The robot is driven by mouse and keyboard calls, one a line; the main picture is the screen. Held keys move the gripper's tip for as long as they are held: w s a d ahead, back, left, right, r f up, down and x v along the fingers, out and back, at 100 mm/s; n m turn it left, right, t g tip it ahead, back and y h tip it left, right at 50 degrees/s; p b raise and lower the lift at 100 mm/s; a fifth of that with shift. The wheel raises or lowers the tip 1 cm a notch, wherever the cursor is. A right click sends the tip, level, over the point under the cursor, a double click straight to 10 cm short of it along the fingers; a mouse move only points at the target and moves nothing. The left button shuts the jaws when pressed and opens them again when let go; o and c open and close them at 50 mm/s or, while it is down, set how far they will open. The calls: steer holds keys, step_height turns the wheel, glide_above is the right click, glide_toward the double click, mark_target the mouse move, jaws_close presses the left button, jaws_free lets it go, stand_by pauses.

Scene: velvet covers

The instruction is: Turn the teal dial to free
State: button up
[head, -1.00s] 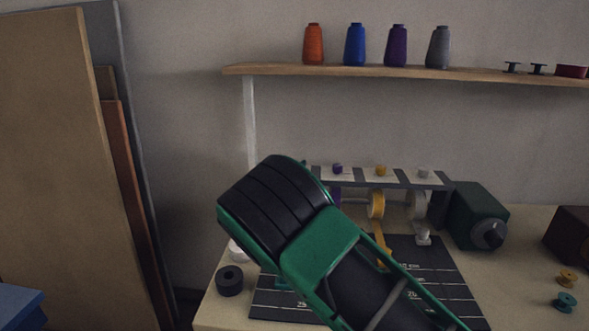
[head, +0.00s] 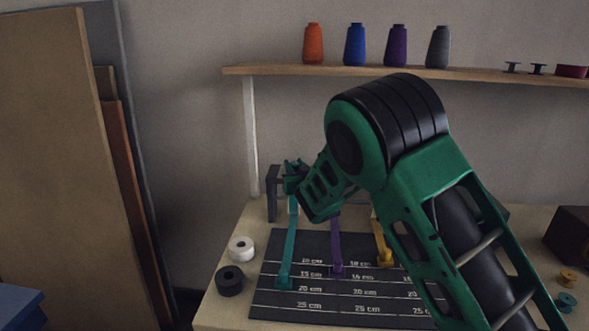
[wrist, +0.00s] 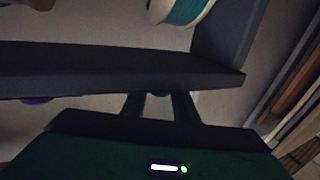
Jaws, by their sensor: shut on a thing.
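My gripper (head: 292,181) is at the top of the dark rack (head: 272,196), at its left end above the teal ribbon (head: 290,245). In the wrist view the gripper's fingers (wrist: 158,106) reach to the dark top bar (wrist: 110,70) and are close together. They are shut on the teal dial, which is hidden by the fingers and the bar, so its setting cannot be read. A teal spool (wrist: 183,11) shows beyond the bar. The teal ribbon hangs from the rack onto the dark measuring mat (head: 322,300).
A purple ribbon (head: 337,245) and a yellow ribbon (head: 382,252) run beside the teal one. My arm hides the rack's right part. A white roll (head: 241,248) and a black roll (head: 230,281) stand left of the mat. A shelf (head: 300,69) with thread cones is above.

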steer(key=shift+d+n+y, duration=0.1)
steer(key=shift+n+y, duration=0.2)
stand_by(0.4)
steer(key=o, duration=1.1)
steer(key=shift+c, duration=0.2)
steer(key=v, duration=1)
steer(key=shift+s+d, duration=0.2)
